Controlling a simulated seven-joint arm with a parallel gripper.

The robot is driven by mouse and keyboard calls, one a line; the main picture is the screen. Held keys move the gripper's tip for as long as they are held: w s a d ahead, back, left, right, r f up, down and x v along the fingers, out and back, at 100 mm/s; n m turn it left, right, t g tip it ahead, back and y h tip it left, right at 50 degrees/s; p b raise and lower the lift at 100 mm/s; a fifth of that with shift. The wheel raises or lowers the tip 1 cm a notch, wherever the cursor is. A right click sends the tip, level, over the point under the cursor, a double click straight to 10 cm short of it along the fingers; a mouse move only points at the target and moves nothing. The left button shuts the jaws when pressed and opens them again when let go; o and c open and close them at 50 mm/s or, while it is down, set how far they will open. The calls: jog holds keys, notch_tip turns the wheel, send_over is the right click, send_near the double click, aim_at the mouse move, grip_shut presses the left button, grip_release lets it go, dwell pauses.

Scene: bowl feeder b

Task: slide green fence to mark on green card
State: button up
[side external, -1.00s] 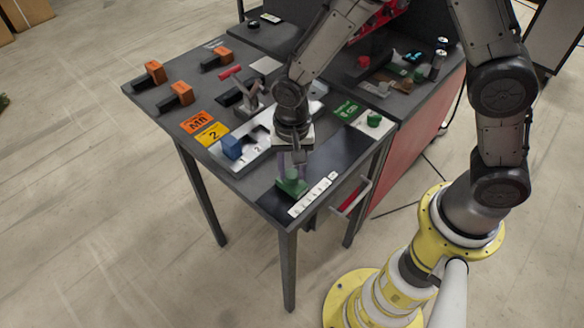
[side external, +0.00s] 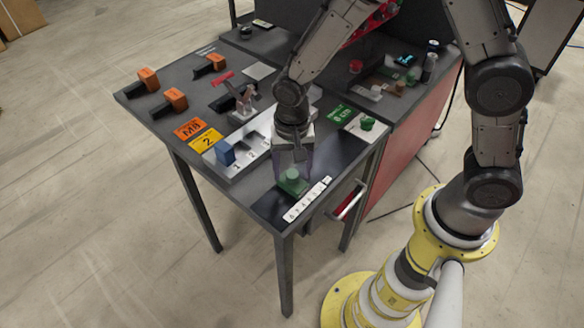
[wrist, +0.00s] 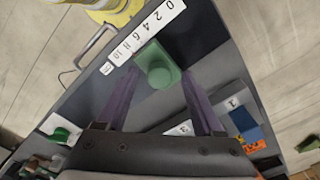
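The green fence (side external: 292,183), a block with a round knob, sits on the dark strip beside the white scale (side external: 307,198). In the wrist view the fence (wrist: 157,68) lies next to the middle and higher numbers of the scale (wrist: 143,35), which runs 0 to 10. Its exact reading is unclear. My gripper (side external: 293,172) is over the fence. In the wrist view my gripper (wrist: 160,78) has its purple fingers spread either side of the knob with gaps. The green card (side external: 341,114) lies behind, reading a number in cm too small to be sure of.
A blue block (side external: 225,152) stands on a numbered grey plate (side external: 240,168). Orange (side external: 188,129) and yellow (side external: 206,140) cards lie left of it. A green button (side external: 367,124) on a white base is right of the green card. Orange-handled pieces (side external: 173,100) stand at far left.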

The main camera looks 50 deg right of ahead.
aim_at(293, 173)
notch_tip(293, 173, up, 14)
dwell(0.7)
jog(key=shift+d, duration=0.1)
jog(key=s+d+r+t, duration=0.4)
jog(key=s+d+r, duration=0.35)
jog(key=r, duration=0.25)
jog(key=s+d+f+n+t, duration=0.1)
jog(key=s+d+n, duration=0.3)
jog(key=s+n, duration=0.5)
jog(key=shift+s+d+f+t, duration=0.2)
jog(key=shift+f+t, duration=0.1)
jog(key=shift+f, duration=0.35)
